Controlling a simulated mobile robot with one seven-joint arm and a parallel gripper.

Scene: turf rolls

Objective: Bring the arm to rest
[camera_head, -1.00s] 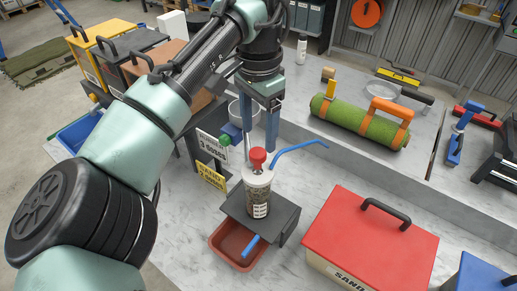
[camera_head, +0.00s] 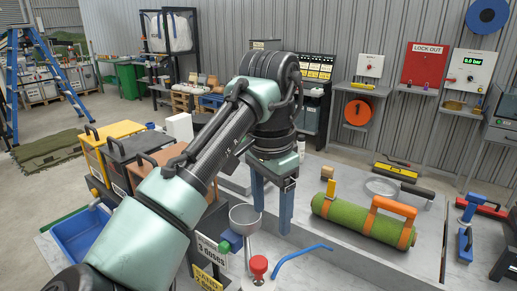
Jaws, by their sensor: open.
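My gripper (camera_head: 271,222) hangs at the end of my arm near the middle of the view, its two blue fingers apart with nothing between them. It points down above the grey bench, just to the right of a grey metal bowl (camera_head: 245,216). A red knob (camera_head: 258,266) and a bent blue tube (camera_head: 298,258) show below it at the bottom edge. To its right, apart from it, a green turf roll (camera_head: 345,219) with an orange handle lies on the raised grey slab. My arm hides part of the boxes and bench on the left.
Yellow (camera_head: 110,131), black and brown handled boxes stand at the left, with a blue bin (camera_head: 82,236) in front. A blue ladder (camera_head: 60,78) stands far left. Wall panels, including a red lockout board (camera_head: 424,64), are at the back. Tools lie at the right.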

